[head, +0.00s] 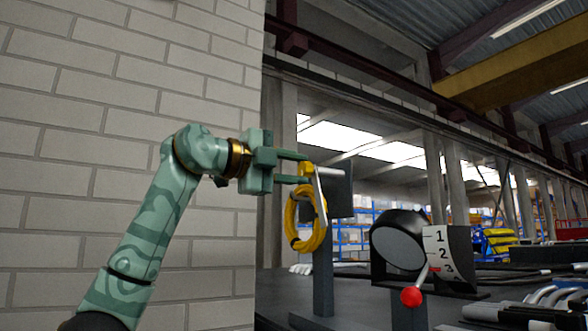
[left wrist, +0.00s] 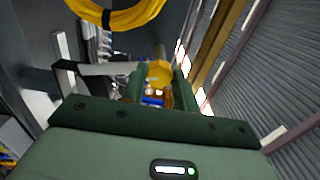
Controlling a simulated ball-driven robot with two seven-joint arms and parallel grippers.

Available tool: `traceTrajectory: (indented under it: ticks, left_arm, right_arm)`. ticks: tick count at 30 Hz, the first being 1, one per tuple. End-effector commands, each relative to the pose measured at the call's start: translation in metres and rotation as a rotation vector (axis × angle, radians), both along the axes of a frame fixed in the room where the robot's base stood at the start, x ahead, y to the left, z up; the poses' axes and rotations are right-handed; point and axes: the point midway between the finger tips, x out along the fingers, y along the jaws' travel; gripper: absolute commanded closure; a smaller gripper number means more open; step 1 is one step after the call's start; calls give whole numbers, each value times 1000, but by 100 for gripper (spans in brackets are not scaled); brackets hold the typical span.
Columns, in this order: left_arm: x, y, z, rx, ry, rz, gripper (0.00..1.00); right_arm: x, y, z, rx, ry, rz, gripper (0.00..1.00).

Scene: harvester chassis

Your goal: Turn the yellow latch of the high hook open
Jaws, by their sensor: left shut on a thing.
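The high hook (head: 321,197) is a pale metal bar on a dark plate (head: 338,188) at the top of a post. Its yellow latch (head: 306,170) sits at the hook's upper end. A yellow coil (head: 305,238) hangs at the hook below the latch. My left gripper (head: 305,168) reaches in from the left and is shut on the latch. In the left wrist view the latch (left wrist: 160,73) shows between the two green fingers of the gripper (left wrist: 159,90), with the hook bar (left wrist: 98,69) to its left. My right gripper does not show.
A white brick wall (head: 120,150) stands at the left. To the right of the post are a round dark device (head: 398,240), a white number scale (head: 438,255) and a lever with a red knob (head: 411,296). Pale pipes (head: 545,300) lie at the lower right.

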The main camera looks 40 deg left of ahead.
Motion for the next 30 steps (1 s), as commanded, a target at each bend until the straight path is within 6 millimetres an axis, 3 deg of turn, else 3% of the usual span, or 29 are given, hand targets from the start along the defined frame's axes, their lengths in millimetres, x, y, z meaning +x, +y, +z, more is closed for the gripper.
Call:
traceTrajectory:
  ticks: [8,9,11,22,26,30]
  left_arm:
    - [0,1,0,-3,2,1,100]
    - [0,1,0,-3,2,1,59]
    - [0,1,0,-3,2,0,48]
    - [-7,4,-1,-2,1,0,48]
    - [-29,13,-3,-2,-2,3,48]
    - [-65,28,-2,-4,-4,3,48]
  right_arm:
    - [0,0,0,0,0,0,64]
    - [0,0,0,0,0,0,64]
    - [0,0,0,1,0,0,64]
    - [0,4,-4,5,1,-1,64]
    - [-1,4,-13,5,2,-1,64]
    - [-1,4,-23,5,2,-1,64]
